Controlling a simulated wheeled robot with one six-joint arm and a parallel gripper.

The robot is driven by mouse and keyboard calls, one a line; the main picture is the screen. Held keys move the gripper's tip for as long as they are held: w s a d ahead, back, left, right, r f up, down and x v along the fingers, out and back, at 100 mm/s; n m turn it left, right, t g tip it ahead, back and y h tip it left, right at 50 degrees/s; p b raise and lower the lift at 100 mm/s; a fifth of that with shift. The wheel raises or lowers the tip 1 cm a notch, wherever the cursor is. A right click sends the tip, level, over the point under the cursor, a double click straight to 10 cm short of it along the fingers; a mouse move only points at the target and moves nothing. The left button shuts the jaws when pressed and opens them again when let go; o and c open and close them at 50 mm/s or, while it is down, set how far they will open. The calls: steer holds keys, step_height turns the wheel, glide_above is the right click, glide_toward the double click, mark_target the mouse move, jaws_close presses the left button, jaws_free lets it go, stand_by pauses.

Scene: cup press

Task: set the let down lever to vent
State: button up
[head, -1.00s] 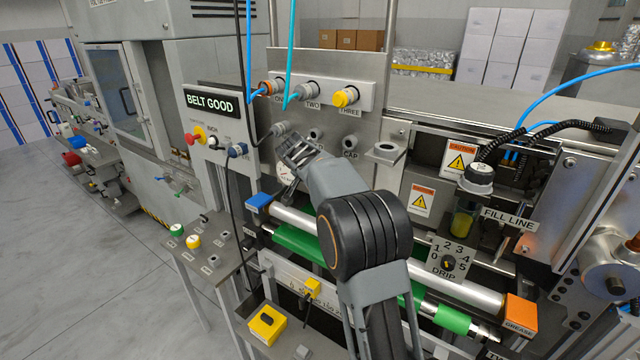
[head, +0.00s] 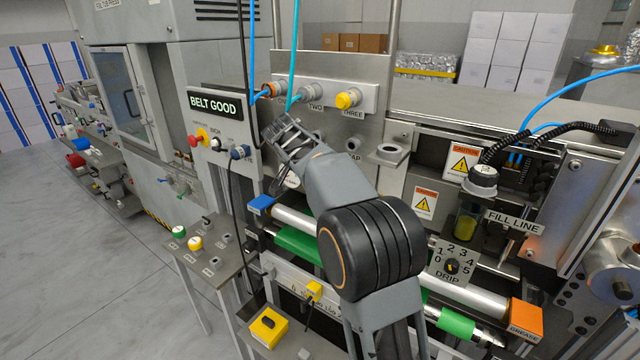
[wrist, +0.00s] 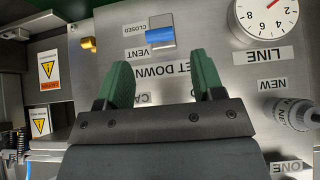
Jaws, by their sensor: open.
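The let down lever (wrist: 160,37) shows in the wrist view as a blue handle in a pale slot plate on a grey metal panel. The CLOSED label (wrist: 149,28) and the VENT label (wrist: 134,55) sit to its left, upside down. In the head view my gripper (head: 284,135) is at the panel, and my arm hides the lever.
A dial gauge (wrist: 265,15) and a pale fitting (wrist: 292,113) stand right of my fingers in the wrist view. A brass fitting (wrist: 88,44) is at left. Hoses and the THREE port (head: 347,99) are near my gripper in the head view.

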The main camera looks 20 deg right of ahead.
steer(key=v, duration=0.6)
steer(key=shift+r, duration=0.2)
steer(key=shift+s, duration=0.1)
